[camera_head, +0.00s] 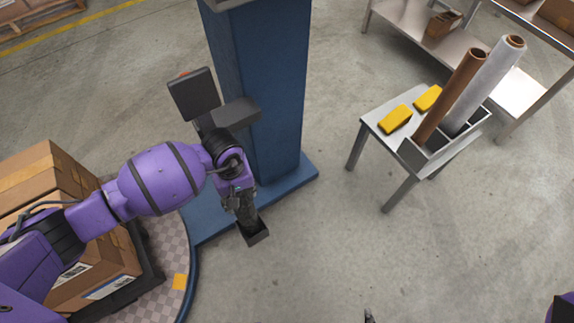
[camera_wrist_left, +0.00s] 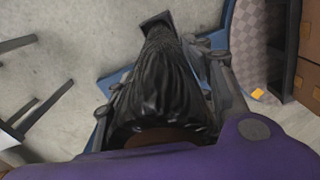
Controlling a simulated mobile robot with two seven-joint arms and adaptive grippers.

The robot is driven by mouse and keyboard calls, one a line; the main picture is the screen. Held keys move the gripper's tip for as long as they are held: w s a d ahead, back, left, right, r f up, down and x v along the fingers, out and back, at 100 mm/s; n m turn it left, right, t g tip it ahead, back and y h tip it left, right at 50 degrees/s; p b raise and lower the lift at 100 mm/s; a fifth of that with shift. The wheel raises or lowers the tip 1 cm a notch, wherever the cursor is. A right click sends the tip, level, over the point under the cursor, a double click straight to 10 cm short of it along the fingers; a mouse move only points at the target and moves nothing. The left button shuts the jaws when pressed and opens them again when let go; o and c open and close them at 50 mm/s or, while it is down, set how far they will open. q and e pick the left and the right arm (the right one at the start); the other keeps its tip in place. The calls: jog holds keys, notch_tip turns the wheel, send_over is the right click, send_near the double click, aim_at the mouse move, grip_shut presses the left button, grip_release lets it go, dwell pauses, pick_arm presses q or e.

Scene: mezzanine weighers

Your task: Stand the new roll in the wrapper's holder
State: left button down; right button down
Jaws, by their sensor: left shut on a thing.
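My left gripper (camera_head: 238,198) is shut on a dark, wrinkled roll (camera_wrist_left: 165,88) beside the blue mast of the wrapper (camera_head: 262,95). In the left wrist view the gripper's fingers lie on both sides of the roll, and a brown core end shows close to the camera. The roll points down at a small dark square holder (camera_head: 257,236), whose edge also shows at the far end of the roll in the left wrist view (camera_wrist_left: 156,19). I cannot tell how far the roll sits inside it. Of my right gripper, at most a small dark tip shows at the bottom edge.
A small table (camera_head: 371,124) at right carries two yellow items (camera_head: 396,119) and a grey rack (camera_head: 414,157) with a brown tube (camera_head: 450,95) and a pale roll (camera_head: 488,80). Boxes (camera_head: 45,180) stand on the turntable at left. The middle floor is clear.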

pick_arm(q)
jog(key=shift+f+b, duration=0.45)
jog(key=c, duration=0.9)
grip_release()
jog(key=shift+o, duration=0.7)
jog(key=shift+s+f, duration=0.1)
